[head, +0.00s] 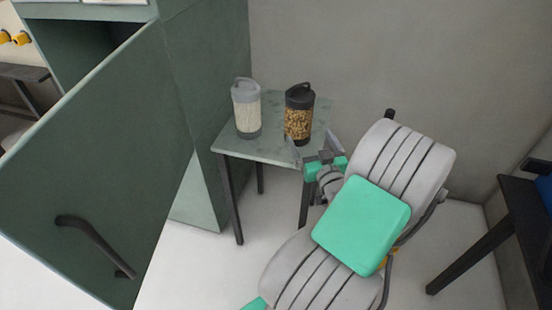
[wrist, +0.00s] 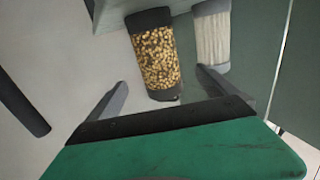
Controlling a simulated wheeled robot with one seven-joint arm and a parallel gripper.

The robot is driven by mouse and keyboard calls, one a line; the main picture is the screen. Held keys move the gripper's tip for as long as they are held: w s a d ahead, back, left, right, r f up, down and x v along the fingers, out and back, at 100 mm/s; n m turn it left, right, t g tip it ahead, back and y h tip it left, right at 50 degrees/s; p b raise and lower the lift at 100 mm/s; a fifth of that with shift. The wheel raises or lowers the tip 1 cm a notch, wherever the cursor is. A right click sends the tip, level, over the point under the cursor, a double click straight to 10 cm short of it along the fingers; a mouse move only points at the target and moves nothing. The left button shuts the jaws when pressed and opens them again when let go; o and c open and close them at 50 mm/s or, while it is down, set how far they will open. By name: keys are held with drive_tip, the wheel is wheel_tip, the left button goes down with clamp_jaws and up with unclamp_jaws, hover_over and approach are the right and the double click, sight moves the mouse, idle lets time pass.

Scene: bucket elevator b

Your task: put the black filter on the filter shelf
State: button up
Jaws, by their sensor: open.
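The black filter (head: 299,113) is a clear canister of yellow-brown grains with a black cap, handle and base. It stands upright on a small grey-green table (head: 268,155). It also shows between the fingers in the wrist view (wrist: 158,57). My gripper (head: 310,138) is open at the table's near edge, just in front of the filter, with its fingers pointing towards it. The fingertips (wrist: 161,78) lie on either side of the filter's lower part in the picture; I see no grip on it. I cannot tell which surface is the filter shelf.
A second canister (head: 246,108), white-filled with a grey cap, stands left of the black filter on the same table. A green cabinet (head: 205,110) stands left, its door (head: 95,160) open and its inside mostly hidden. A dark table (head: 510,215) is at right.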

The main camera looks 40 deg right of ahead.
drive_tip(key=w+a+f+n+g+y, duration=0.1)
drive_tip(key=w+a+n+y, duration=0.25)
drive_tip(key=a, duration=0.35)
drive_tip(key=w+a+f+n+g+y, duration=0.1)
drive_tip(key=w+a+f+n+y, duration=0.1)
drive_tip(key=w+a+y, duration=0.45)
drive_tip(key=s+a+f+n+g, duration=0.1)
drive_tip(key=s+a+f+g, duration=0.15)
drive_tip(key=a, duration=0.35)
drive_tip(key=s+a+f+n+g, duration=0.1)
drive_tip(key=s+a+g, duration=0.15)
drive_tip(key=a, duration=0.35)
drive_tip(key=s+a+r+m+g+h, duration=0.1)
drive_tip(key=s+a+r+g, duration=0.1)
drive_tip(key=s, duration=0.4)
drive_tip(key=s+a+r+m+g+h, duration=0.2)
drive_tip(key=s+a+g, duration=0.1)
drive_tip(key=s+g, duration=0.2)
drive_tip(key=shift+s+a, duration=0.4)
drive_tip(key=shift+s, duration=0.15)
